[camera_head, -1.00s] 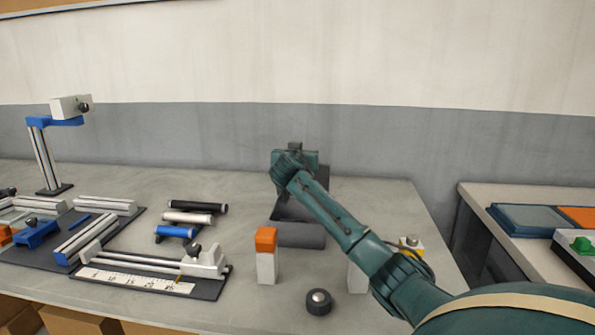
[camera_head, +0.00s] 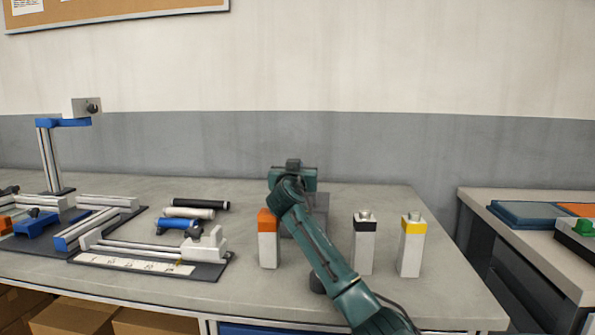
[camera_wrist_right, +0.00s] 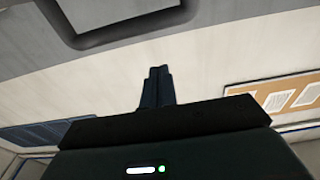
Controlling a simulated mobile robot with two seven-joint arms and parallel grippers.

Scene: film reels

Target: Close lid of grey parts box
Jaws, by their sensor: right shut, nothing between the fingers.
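The grey parts box (camera_head: 320,203) is on the bench, mostly hidden behind my right arm. Only a grey strip of it shows to the right of the wrist, so the lid's angle cannot be told. My right gripper (camera_head: 293,163) is over the box's far part, in front of the grey wall band. In the right wrist view its fingers (camera_wrist_right: 156,84) are together with nothing between them. A dark-edged grey shape (camera_wrist_right: 125,12) at the top of that view may be part of the box; I cannot tell. My left gripper is out of view.
An orange-topped block (camera_head: 268,245) stands close left of my right arm. A black-topped block (camera_head: 364,247) and a yellow-topped block (camera_head: 411,250) stand to its right. Three rollers (camera_head: 190,213) and a rail fixture (camera_head: 150,255) are at left. A dark round piece is half hidden by the arm.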

